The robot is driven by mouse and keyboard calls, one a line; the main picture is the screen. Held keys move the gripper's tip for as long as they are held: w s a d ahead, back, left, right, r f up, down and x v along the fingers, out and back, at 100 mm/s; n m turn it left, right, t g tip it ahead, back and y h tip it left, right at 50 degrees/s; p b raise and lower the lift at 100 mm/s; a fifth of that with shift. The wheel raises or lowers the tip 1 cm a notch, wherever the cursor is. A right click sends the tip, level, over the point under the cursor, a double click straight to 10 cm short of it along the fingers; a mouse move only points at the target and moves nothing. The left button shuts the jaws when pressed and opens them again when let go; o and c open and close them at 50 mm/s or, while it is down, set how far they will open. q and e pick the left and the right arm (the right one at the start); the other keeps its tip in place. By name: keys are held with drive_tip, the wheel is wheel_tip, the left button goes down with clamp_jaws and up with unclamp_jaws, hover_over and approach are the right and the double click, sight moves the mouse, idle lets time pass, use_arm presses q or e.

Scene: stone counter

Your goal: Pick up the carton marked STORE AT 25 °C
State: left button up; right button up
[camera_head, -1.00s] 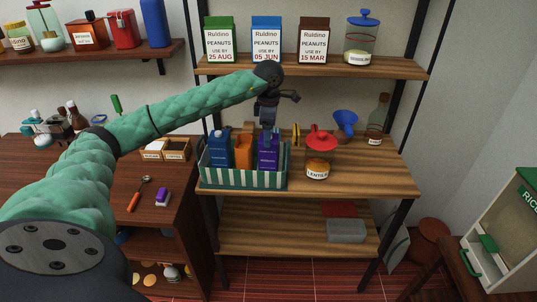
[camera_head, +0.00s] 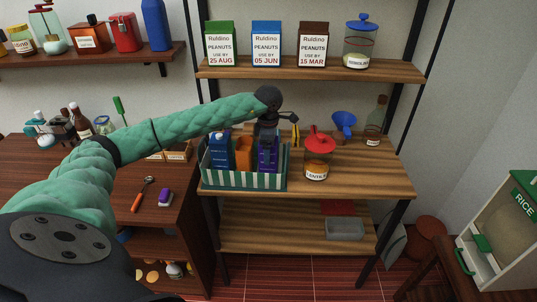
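A green-and-white striped basket (camera_head: 243,180) on the middle shelf holds a blue carton (camera_head: 219,150), an orange carton (camera_head: 243,153) and a purple carton (camera_head: 268,161), standing upright in a row. The marking STORE AT 25 °C cannot be read on any of them. My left gripper (camera_head: 268,144) points down over the purple carton at the basket's right end, and its fingers cover the carton's upper part. Whether the fingers are apart or touch the carton cannot be made out. My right gripper is not in view.
A red-lidded lentils jar (camera_head: 317,158) stands just right of the basket, with a blue funnel (camera_head: 344,122) and a bottle (camera_head: 376,118) behind. Peanut cartons (camera_head: 266,45) stand on the shelf above. The middle shelf's right front is clear.

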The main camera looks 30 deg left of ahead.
use_arm(q)
drive_tip(key=c, duration=1.4)
drive_tip(key=shift+c, duration=0.3)
drive_tip(key=shift+r, duration=0.1)
